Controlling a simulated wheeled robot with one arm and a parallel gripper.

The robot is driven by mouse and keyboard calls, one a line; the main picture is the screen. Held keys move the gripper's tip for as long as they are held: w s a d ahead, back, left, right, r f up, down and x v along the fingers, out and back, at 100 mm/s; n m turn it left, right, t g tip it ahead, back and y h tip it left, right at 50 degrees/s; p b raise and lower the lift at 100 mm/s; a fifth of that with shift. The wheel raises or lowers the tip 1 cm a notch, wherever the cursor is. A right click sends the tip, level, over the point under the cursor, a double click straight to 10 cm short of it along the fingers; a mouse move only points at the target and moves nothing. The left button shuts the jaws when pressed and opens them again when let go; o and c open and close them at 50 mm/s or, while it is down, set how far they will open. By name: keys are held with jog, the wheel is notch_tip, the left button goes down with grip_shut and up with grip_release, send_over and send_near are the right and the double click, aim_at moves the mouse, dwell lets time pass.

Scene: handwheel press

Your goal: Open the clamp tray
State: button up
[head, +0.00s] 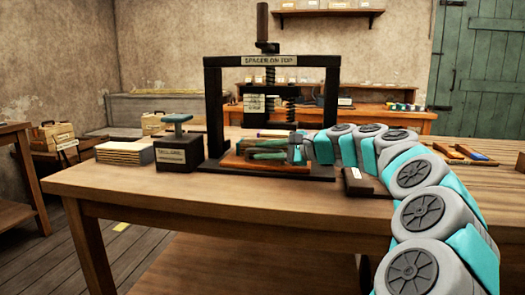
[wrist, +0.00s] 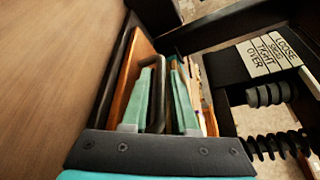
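The handwheel press (head: 214,110) stands on the workbench, with a sign reading "SPACER ON TOP" (head: 270,61) on its top beam. A low reddish-brown wooden tray or board (head: 232,161) lies at the press's foot; I take it for the clamp tray. It appears orange in the wrist view (wrist: 128,85). My gripper (head: 255,149) reaches in from the right, its two teal fingers over the tray's front. In the wrist view my gripper (wrist: 160,72) has its fingers apart, with a dark bar (wrist: 157,100) between them. Whether they press on it is unclear.
Left of the press are a dark box (head: 180,152) with a green knob and a stack of boards (head: 125,152). A dark block (head: 362,183) lies at the right front. White labels (wrist: 268,55) and a black screw (wrist: 275,146) show beside my gripper. The bench's front left is clear.

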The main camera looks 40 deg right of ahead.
jog(key=shift+w+a+f, duration=0.1)
jog(key=shift+w, duration=0.2)
jog(key=shift+c, duration=0.3)
grip_shut()
dwell(0.9)
